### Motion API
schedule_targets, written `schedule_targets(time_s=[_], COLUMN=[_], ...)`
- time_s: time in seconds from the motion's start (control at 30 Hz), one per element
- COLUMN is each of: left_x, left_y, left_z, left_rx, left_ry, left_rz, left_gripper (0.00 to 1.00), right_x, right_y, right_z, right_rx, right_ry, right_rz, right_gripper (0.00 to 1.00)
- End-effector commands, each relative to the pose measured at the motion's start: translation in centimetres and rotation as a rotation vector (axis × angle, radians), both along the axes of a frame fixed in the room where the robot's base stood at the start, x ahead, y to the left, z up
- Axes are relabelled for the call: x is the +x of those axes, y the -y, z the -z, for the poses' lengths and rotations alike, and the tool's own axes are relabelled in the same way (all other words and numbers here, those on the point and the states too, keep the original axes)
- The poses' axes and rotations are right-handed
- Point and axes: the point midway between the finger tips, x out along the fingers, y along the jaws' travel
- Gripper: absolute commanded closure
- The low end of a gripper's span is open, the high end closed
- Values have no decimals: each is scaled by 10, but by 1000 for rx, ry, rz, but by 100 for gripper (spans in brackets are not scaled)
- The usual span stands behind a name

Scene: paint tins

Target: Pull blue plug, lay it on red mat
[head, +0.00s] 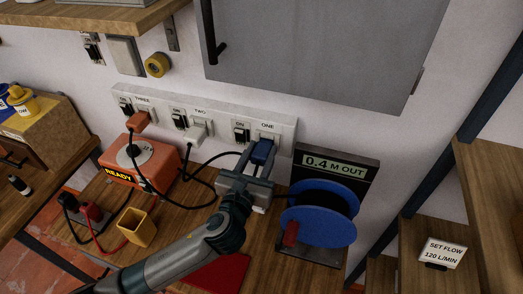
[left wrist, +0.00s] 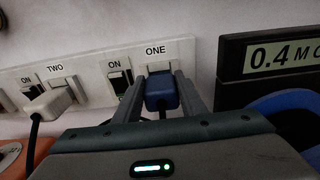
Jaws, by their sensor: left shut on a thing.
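The blue plug (head: 262,152) sits at the socket marked ONE, at the right end of the white socket strip (head: 288,131). My left gripper (head: 258,158) is shut on it, one finger on each side. In the left wrist view the blue plug (left wrist: 161,91) is between the two fingers, close against the socket face; I cannot tell whether its pins are fully in. The red mat (head: 218,272) lies on the wooden bench at the bottom, partly hidden by my left arm. My right gripper is not in view.
An orange plug (head: 139,119) and a white plug (head: 195,134) are in sockets THREE and TWO. A blue reel (head: 318,212) stands right of my gripper. An orange box (head: 143,160) and a yellow cup (head: 136,227) stand left. Black cables loop between.

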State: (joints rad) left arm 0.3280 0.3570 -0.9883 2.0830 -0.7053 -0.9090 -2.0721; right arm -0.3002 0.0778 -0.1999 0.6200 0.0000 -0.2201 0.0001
Motion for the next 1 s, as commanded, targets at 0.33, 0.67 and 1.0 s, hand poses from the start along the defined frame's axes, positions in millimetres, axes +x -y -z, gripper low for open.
schedule_targets(time_s=[0.33, 0.67, 1.0], left_x=[-12, -19, -19], left_y=[-3, -6, -6], left_z=[1, 1, 0], left_rx=[0, 2, 0], left_ry=[-3, -2, -1], left_rz=[2, 1, 1], left_gripper=[90, 90, 90], right_x=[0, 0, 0], right_y=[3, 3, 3], right_z=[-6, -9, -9], right_rx=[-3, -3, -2], right_ry=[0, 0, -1], right_rz=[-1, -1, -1], right_gripper=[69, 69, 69])
